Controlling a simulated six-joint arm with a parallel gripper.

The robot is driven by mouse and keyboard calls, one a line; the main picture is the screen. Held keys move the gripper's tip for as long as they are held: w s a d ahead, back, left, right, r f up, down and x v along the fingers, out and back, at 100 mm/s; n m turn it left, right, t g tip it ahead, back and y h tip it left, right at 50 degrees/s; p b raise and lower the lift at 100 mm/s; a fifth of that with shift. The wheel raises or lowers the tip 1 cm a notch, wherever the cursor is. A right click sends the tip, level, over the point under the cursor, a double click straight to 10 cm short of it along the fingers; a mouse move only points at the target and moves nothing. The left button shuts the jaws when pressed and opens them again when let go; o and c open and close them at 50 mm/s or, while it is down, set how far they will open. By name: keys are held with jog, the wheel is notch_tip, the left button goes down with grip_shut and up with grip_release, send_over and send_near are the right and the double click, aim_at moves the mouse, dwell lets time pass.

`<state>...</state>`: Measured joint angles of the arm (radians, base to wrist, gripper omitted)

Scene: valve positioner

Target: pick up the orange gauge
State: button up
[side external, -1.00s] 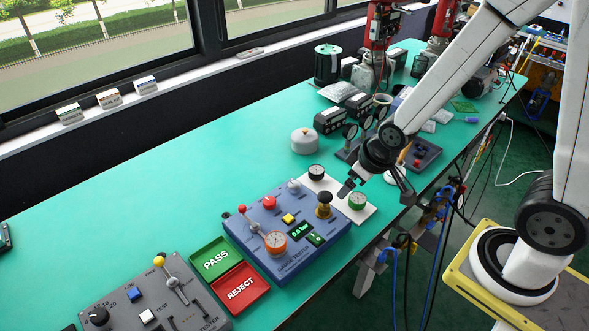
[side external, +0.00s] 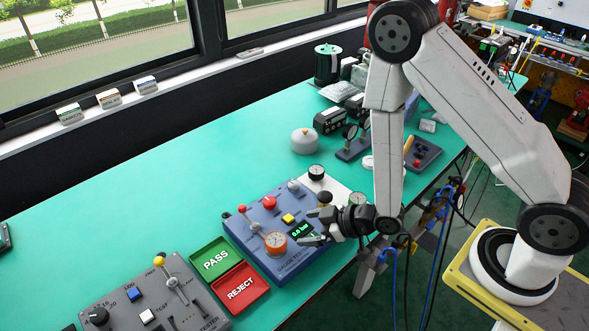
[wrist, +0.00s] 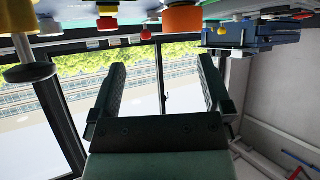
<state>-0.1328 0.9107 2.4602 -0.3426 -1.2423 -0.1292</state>
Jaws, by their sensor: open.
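The orange gauge (side external: 275,242), round with a pale dial, sits on the front left part of the blue tester panel (side external: 243,233). My gripper (side external: 308,226) is open and empty. It lies level just right of the gauge, low over the panel, with its fingers pointing left and apart from the gauge. In the wrist view the picture is upside down. There an orange round body (wrist: 182,18), which looks like the gauge, hangs at the top edge, beyond and above my open fingers (wrist: 162,68).
A red-knobbed lever (side external: 242,209), red button (side external: 269,202) and yellow button (side external: 288,218) stand close to the gauge. Green PASS (side external: 215,259) and red REJECT (side external: 241,288) trays lie to the left. A white plate (side external: 335,185) with a black gauge (side external: 316,172) is behind my gripper.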

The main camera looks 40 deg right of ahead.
aim_at(277, 240)
jog(key=shift+s+a+f+t+y, duration=0.2)
jog(key=shift+s+a+f+y, duration=0.05)
jog(key=shift+s+a+y, duration=0.25)
jog(key=shift+s+a+f+t+y, duration=0.2)
jog(key=shift+s+a+y, duration=0.2)
jog(key=shift+s, duration=0.1)
jog(key=shift+w, duration=0.1)
jog(key=shift+x, duration=1.25)
jog(key=shift+x, duration=2.6)
jog(key=shift+w+d, duration=0.1)
jog(key=shift+c, duration=0.2)
jog(key=c, duration=1.2)
jog(key=shift+r, duration=0.1)
jog(key=shift+r, duration=0.1)
